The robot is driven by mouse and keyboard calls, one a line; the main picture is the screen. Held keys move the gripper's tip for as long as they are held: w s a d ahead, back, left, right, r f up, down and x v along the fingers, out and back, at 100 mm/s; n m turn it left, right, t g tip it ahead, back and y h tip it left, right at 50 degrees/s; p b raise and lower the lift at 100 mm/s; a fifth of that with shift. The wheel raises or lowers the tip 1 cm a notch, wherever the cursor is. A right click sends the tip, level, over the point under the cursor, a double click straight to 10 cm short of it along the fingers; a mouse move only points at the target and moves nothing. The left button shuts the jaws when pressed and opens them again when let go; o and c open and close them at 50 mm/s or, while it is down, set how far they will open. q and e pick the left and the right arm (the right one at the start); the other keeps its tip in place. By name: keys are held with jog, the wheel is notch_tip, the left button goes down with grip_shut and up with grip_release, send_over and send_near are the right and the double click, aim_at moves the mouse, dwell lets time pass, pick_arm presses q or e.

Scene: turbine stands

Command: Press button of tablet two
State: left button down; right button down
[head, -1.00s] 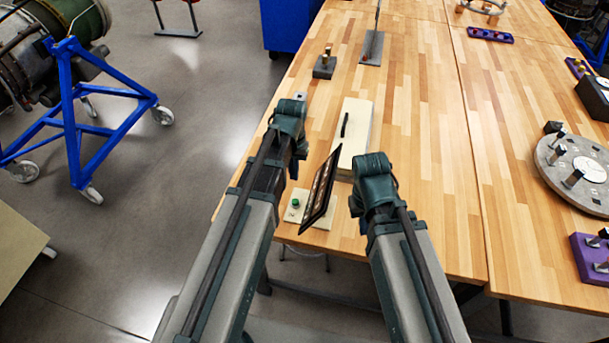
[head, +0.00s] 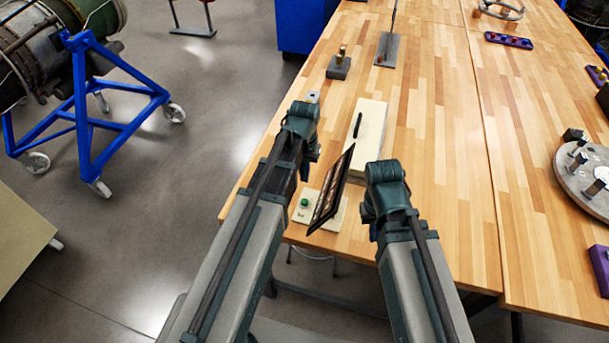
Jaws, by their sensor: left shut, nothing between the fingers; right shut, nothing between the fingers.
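A dark, thin tablet (head: 332,190) stands tilted on a cream base (head: 338,215) near the table's front left edge. A green button (head: 304,203) sits on the left part of that base, above a small label too small to read. My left gripper (head: 309,158) is above and behind the button, apart from it as far as I can see; its fingers are mostly hidden by the wrist. My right gripper (head: 367,213) is to the right of the tablet, its fingers also mostly hidden. Both are shut and empty.
A cream block (head: 370,135) with a black handle lies behind the tablet. Small grey stands (head: 339,68) are farther back. A round grey plate (head: 588,185) with pegs is at the right. The wooden table (head: 450,150) is clear in the middle.

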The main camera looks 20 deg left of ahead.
aim_at(304, 201)
pick_arm(q)
notch_tip(304, 201, down, 11)
jog(key=b, duration=0.9)
jog(key=shift+r+b, duration=0.15)
jog(key=shift+b, duration=0.2)
